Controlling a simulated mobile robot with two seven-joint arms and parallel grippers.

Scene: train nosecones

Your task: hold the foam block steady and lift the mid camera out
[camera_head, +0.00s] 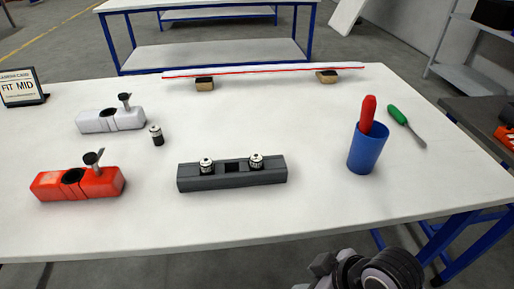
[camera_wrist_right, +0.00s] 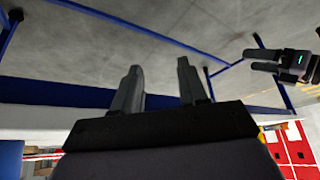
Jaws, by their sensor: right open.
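The dark grey foam block (camera_head: 232,178) lies near the front middle of the table. A small silver-and-black camera (camera_head: 206,166) stands in its left slot and a slightly wider-topped one (camera_head: 256,161) in its right slot. The middle slot is a dark, empty-looking square. I cannot tell which camera is the mid one. My right gripper (camera_head: 322,270) is low in front of the table edge, away from the block. In the right wrist view its fingers (camera_wrist_right: 158,85) are apart with nothing between them. Another gripper (camera_wrist_right: 265,61), apparently my left, shows there at the right, its opening unclear.
A third small camera (camera_head: 157,136) stands loose between the white nosecone (camera_head: 111,120) and the block. A red nosecone (camera_head: 78,184) is at left, a "FIT MID" sign (camera_head: 22,87) behind. A blue cup (camera_head: 367,148) with a red-handled tool and a green screwdriver (camera_head: 406,125) are at right.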

